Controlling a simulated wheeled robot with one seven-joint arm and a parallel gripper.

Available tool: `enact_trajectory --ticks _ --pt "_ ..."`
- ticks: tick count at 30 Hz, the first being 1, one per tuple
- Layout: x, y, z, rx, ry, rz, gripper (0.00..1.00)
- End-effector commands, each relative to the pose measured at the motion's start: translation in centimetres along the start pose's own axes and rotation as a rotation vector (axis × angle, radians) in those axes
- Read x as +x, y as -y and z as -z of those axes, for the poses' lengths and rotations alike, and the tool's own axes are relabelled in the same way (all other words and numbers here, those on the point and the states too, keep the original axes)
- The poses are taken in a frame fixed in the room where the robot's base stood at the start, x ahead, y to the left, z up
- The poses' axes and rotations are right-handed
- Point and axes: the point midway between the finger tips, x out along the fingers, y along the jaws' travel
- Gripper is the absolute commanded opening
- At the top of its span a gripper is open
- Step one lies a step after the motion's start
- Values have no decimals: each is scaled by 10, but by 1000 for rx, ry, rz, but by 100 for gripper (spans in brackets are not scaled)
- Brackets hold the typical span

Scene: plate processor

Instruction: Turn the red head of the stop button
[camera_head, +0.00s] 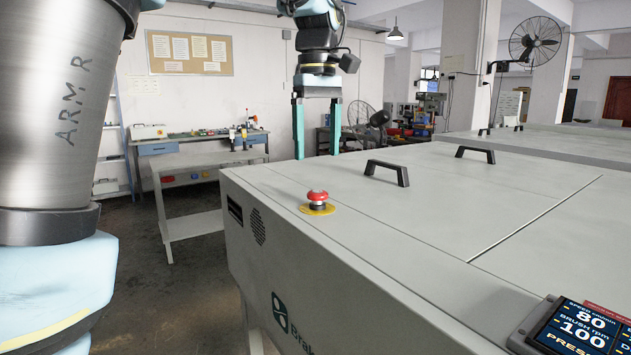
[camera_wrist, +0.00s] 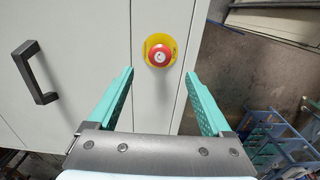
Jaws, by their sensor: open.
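The stop button's red head (camera_head: 317,196) stands on a round yellow plate (camera_head: 329,209) on the machine's pale top, near its left edge. In the wrist view the red head (camera_wrist: 160,55) sits on the yellow plate (camera_wrist: 149,41), seen from above, ahead of the fingertips and roughly centred between them. My gripper (camera_head: 317,156) hangs with its two teal fingers pointing down, above and beyond the button in the head view. The fingers are apart with nothing between them. In the wrist view my gripper (camera_wrist: 160,74) is also open and does not touch the red head.
The machine's top (camera_head: 420,215) is flat and mostly clear. A black handle (camera_head: 387,172) stands right of the button, with another handle (camera_head: 476,154) farther back. A display panel (camera_head: 577,330) is at the near right corner. A workbench (camera_head: 200,143) stands at the back left.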

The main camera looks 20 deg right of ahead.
Motion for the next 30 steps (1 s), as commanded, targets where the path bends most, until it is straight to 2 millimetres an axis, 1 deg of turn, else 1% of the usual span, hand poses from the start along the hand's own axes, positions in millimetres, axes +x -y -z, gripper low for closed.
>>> enact_trajectory --ticks 1,6,12,17,25,30 --pt "10 0 0 0 3 4 83" --pt "42 1 0 0 2 4 83" --pt "68 1 0 0 1 2 83" --pt "77 0 0 0 1 1 83" --pt "78 0 0 0 0 0 83" --pt "78 0 0 0 0 0 64"
